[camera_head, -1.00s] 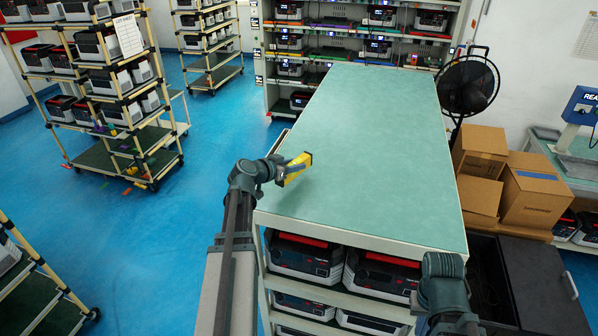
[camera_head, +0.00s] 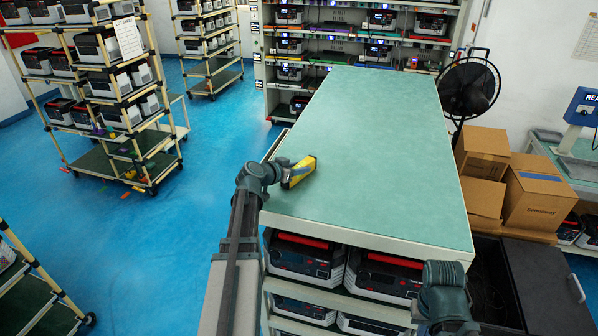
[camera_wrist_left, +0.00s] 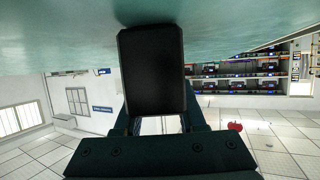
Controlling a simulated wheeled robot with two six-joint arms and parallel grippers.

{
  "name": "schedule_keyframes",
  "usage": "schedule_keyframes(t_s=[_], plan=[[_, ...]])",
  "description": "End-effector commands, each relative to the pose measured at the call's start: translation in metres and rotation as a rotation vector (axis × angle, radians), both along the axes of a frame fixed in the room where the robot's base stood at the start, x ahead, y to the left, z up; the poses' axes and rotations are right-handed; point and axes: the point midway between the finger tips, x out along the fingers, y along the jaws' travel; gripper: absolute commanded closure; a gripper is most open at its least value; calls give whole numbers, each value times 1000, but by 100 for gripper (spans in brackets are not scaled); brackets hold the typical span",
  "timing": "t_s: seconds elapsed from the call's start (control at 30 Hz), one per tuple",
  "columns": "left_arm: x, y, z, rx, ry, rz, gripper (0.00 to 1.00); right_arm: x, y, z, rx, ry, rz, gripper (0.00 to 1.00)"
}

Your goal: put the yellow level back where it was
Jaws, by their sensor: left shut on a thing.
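The yellow level (camera_head: 300,172) is a short yellow and dark block over the near left part of the green tabletop (camera_head: 370,140). My left gripper (camera_head: 285,174) is shut on it from the left. In the left wrist view the level's dark end (camera_wrist_left: 152,70) fills the middle, between the fingers, close to the green surface (camera_wrist_left: 60,30). I cannot tell whether the level touches the tabletop. My right arm (camera_head: 445,295) shows at the lower right, but its fingertips are not visible.
Black and red units (camera_head: 305,258) sit on shelves under the tabletop. Cardboard boxes (camera_head: 535,190) and a black fan (camera_head: 468,88) stand to the right. Racks of units (camera_head: 115,80) stand at the left on blue floor. The rest of the tabletop is bare.

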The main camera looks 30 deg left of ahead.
Motion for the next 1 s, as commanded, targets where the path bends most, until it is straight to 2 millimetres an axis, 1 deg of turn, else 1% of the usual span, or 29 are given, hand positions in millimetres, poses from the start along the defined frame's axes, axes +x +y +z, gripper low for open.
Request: schedule_keyframes(t_s=[0.2,0.23,0.37,0.4,0.67,0.77,0.87,1.0], plan=[[0,0,-4,0,0,0,100,0,0,-4,0,0,1,100],[0,0,-3,0,0,0,57,0,0,-3,0,0,1,100],[0,0,-2,0,0,0,34,0,0,-2,0,0,1,100],[0,0,-2,0,0,0,31,0,0,-2,0,0,1,100],[0,0,-2,0,0,0,31,0,0,-2,0,0,1,100],[-1,0,4,0,0,0,31,0,0,4,0,0,0,100],[-17,1,10,-1,0,2,31,0,0,10,0,0,0,100],[-45,5,23,0,0,2,31,0,0,23,0,1,1,100]])
